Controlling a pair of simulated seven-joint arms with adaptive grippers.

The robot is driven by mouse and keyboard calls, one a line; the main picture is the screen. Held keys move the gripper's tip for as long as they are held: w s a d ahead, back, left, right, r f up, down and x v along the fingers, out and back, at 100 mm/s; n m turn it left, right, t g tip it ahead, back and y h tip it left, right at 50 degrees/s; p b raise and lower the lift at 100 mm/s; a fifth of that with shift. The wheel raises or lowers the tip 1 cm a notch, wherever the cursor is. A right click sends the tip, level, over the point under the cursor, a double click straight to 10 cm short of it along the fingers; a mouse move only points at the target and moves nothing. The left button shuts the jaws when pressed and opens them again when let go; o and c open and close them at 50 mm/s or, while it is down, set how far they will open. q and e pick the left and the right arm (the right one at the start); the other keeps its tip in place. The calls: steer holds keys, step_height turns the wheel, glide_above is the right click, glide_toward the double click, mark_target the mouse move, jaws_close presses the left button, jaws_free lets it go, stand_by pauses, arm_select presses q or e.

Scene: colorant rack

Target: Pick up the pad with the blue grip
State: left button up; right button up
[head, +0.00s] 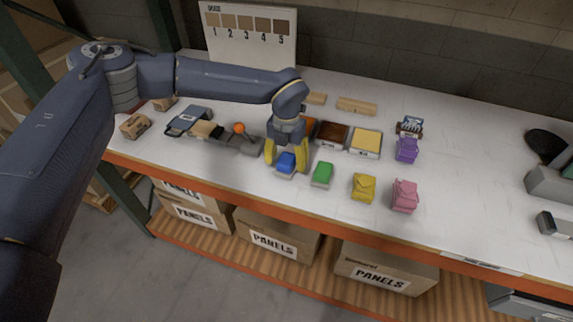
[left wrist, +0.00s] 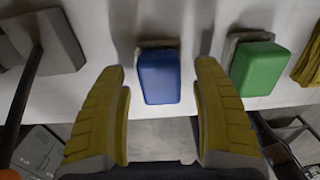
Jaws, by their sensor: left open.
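The pad with the blue grip (head: 286,161) lies on the white table near its front edge. In the left wrist view the blue grip (left wrist: 159,78) sits between and slightly beyond my fingertips, with a grey-brown pad edge showing behind it. My left gripper (head: 287,158) is open, its yellow fingers on either side of the blue grip in the head view. In the left wrist view my left gripper (left wrist: 160,80) shows clear gaps on both sides of the blue grip. My right gripper is in neither view.
A pad with a green grip (head: 322,173) is close on the right, then yellow (head: 364,187) and pink (head: 404,195) items. A purple item (head: 406,149) stands farther back. The table front edge is near.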

mark_target(286, 158)
arm_select(q)
steer(key=c, duration=1.3)
step_height(286, 158, up, 20)
stand_by(0.3)
steer(key=o, duration=0.6)
steer(key=c, duration=0.6)
